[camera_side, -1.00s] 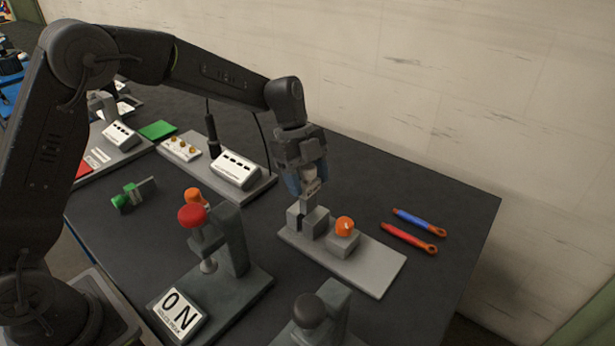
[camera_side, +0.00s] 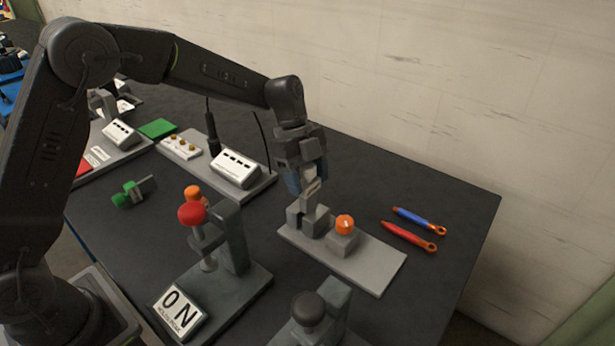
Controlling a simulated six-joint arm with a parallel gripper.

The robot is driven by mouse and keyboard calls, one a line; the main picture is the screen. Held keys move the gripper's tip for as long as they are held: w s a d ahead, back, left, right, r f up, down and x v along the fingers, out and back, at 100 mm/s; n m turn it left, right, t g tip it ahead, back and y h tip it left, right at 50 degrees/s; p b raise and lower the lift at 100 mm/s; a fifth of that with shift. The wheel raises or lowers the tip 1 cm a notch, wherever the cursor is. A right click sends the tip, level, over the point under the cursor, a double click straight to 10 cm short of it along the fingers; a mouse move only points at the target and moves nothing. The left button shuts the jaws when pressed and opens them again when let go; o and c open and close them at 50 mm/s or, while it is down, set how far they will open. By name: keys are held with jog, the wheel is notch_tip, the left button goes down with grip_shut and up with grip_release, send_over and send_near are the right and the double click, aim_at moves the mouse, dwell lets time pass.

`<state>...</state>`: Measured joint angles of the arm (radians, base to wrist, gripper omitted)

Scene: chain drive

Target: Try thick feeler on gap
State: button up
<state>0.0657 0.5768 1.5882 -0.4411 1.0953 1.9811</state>
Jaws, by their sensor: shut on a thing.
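My gripper (camera_side: 309,181) is shut on a small grey piece (camera_side: 311,193), seemingly the feeler, and holds it upright over the grey gap block (camera_side: 307,220). The block stands on the left part of a light grey plate (camera_side: 376,273). The lower end of the piece is at the top of the block; I cannot tell whether it is inside the gap. The fingers hide much of the piece, and its thickness is too small to judge.
On the plate, an orange knob (camera_side: 344,224) sits on a block close right of my gripper. Blue (camera_side: 419,220) and red (camera_side: 408,236) tools lie farther right. A red-knobbed clamp (camera_side: 233,242) stands at front left. A green-ended part (camera_side: 133,191) lies at left.

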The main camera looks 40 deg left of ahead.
jog(key=shift+r, duration=3.55)
